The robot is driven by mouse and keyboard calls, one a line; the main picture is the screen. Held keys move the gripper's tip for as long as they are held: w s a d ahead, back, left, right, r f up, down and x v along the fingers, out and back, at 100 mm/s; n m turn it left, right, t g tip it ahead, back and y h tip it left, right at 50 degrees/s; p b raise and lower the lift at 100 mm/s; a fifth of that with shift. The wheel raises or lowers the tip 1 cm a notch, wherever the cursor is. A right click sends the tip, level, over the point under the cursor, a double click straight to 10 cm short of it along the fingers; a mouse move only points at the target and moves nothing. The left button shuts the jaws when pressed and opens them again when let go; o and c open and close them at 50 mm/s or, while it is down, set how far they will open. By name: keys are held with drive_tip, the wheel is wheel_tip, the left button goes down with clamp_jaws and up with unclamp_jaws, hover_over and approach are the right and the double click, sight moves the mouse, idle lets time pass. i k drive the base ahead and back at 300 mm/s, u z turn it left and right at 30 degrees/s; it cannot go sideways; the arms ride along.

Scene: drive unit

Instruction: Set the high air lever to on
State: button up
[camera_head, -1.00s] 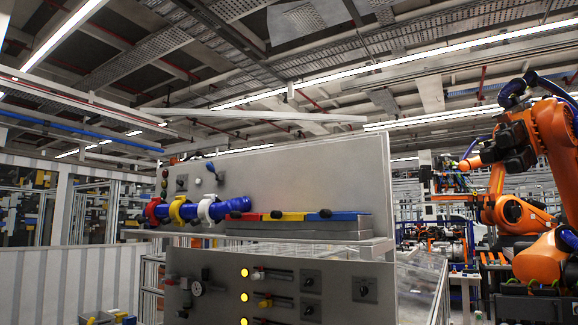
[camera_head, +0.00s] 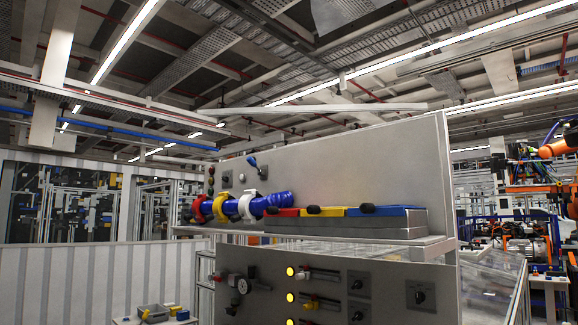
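The drive unit (camera_head: 345,165) is a grey upright panel with a shelf and a lower control panel (camera_head: 390,308). A small blue-black handle (camera_head: 253,162) shows high on the left of the upper panel. Below it, a blue ribbed pipe (camera_head: 272,202) carries red, yellow and white rings. Red, yellow and blue bars with dark knobs (camera_head: 367,208) lie on grey blocks on the shelf. No label shows which one is the high air lever. My gripper is not in view.
A white ribbed fence (camera_head: 70,285) stands at the left. A low table with grey and yellow items (camera_head: 153,313) is in front of it. A sloped clear cover (camera_head: 490,285) is right of the unit. An orange robot arm (camera_head: 556,148) stands far right.

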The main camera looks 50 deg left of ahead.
sight(250, 160)
drive_tip(key=u, duration=0.2)
drive_tip(key=i, duration=1.1)
drive_tip(key=u, duration=1.35)
drive_tip(key=i, duration=0.6)
drive_tip(key=u, duration=0.6)
